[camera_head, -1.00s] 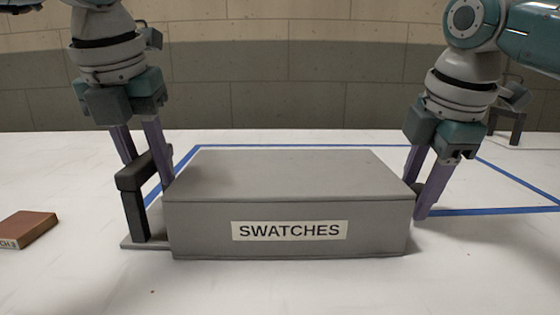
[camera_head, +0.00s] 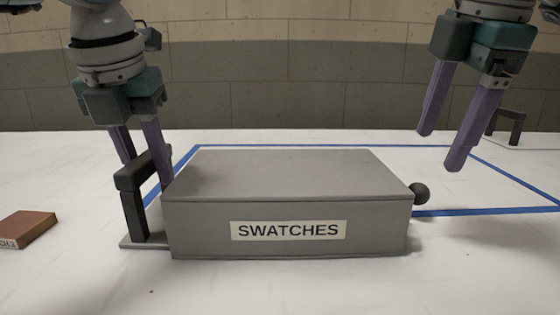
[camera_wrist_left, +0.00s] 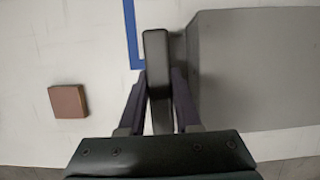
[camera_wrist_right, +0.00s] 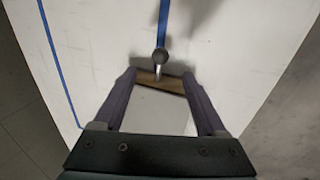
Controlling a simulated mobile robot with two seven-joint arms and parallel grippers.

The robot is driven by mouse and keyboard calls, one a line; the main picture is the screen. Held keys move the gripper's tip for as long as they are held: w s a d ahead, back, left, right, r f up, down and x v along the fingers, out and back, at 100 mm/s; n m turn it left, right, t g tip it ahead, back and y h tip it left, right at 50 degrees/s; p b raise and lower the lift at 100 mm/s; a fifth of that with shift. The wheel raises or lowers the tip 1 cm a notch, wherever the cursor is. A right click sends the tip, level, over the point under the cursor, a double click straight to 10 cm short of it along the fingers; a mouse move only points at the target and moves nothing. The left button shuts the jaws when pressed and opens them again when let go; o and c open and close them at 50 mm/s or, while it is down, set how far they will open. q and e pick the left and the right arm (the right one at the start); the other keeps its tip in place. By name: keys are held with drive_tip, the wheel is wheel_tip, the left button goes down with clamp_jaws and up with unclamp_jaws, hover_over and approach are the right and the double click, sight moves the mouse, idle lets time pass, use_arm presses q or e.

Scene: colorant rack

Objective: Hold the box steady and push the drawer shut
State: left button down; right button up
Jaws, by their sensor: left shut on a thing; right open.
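The grey box (camera_head: 290,175) labelled SWATCHES lies on the white table. A black upright handle (camera_head: 135,210) stands on a flat base at its left end. My left gripper (camera_head: 149,172) is shut on this handle, which also shows between its fingers in the left wrist view (camera_wrist_left: 157,80). The drawer's dark round knob (camera_head: 419,193) sits close against the box's right end. The right wrist view shows the knob (camera_wrist_right: 160,57) beside a narrow brown strip (camera_wrist_right: 160,82) at the box end. My right gripper (camera_head: 440,150) is open and empty, above and apart from the knob.
A brown block (camera_head: 28,228) lies on the table at the left, clear of the box. Blue tape lines (camera_head: 490,211) mark the table around and behind the box. A dark handle-shaped thing (camera_head: 507,125) stands at the far right. The table in front is clear.

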use_arm(q)
drive_tip(key=c, duration=0.5)
unclamp_jaws()
use_arm(e)
drive_tip(key=v, duration=0.2)
drive_tip(key=shift+s+r, duration=0.1)
drive_tip(key=shift+r, duration=0.25)
use_arm(q)
drive_tip(key=shift+r, duration=0.1)
